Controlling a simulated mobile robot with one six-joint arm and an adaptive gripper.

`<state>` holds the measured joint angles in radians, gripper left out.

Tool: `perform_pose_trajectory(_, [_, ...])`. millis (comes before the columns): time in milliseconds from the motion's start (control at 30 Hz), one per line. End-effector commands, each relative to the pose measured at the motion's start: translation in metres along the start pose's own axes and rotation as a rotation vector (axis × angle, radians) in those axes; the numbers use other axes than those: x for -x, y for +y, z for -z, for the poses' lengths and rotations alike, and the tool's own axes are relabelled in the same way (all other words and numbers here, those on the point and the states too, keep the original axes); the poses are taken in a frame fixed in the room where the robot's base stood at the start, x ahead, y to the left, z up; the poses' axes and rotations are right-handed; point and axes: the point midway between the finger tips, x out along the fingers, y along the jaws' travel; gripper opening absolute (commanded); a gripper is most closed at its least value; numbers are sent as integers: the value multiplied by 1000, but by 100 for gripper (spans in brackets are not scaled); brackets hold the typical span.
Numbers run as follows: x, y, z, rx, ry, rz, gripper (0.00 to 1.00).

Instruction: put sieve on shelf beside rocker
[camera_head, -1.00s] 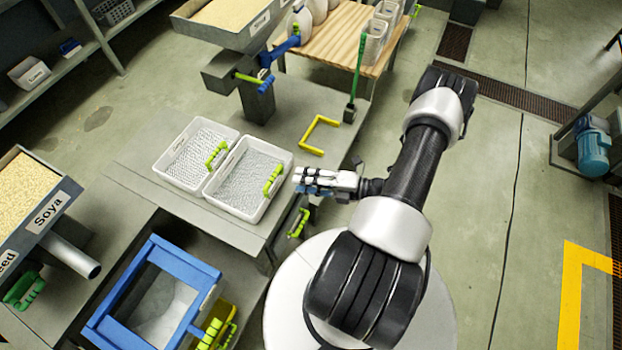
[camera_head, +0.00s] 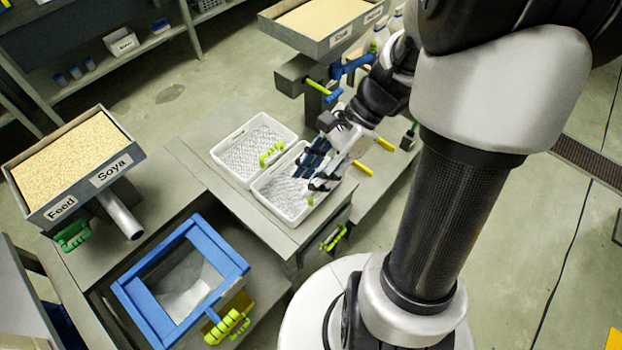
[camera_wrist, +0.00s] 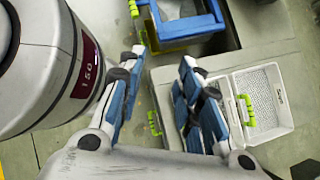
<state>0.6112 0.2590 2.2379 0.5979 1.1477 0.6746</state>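Two white sieves with mesh floors and green handles lie side by side on a grey bench: the left sieve (camera_head: 243,158) and the right sieve (camera_head: 278,194). My gripper (camera_head: 313,168) is over the right sieve's right side, covering part of it. In the wrist view my gripper (camera_wrist: 164,64) has its blue-padded fingers spread with nothing between them. I cannot tell which thing is the rocker. Shelving (camera_head: 62,92) stands at the back left.
A blue-framed box (camera_head: 228,258) stands at the front of the benches, also in the wrist view (camera_wrist: 180,36). A soya feed tray (camera_head: 72,160) is at left. Another grain tray (camera_head: 322,18) stands behind the sieves. A yellow bar (camera_head: 362,168) lies right of my gripper.

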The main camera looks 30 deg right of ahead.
Motion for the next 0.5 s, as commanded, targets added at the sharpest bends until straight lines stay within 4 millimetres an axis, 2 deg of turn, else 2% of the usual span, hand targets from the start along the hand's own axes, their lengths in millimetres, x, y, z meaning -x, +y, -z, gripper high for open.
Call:
perform_pose_trajectory(33, [5,8,-17,148,75,-12,32])
perform_pose_trajectory(200, [20,38,-53,639,312,-65,32])
perform_pose_trajectory(400, [41,69,-82,1198,581,-124,32])
perform_pose_trajectory(500, [50,79,-91,1424,698,-148,32])
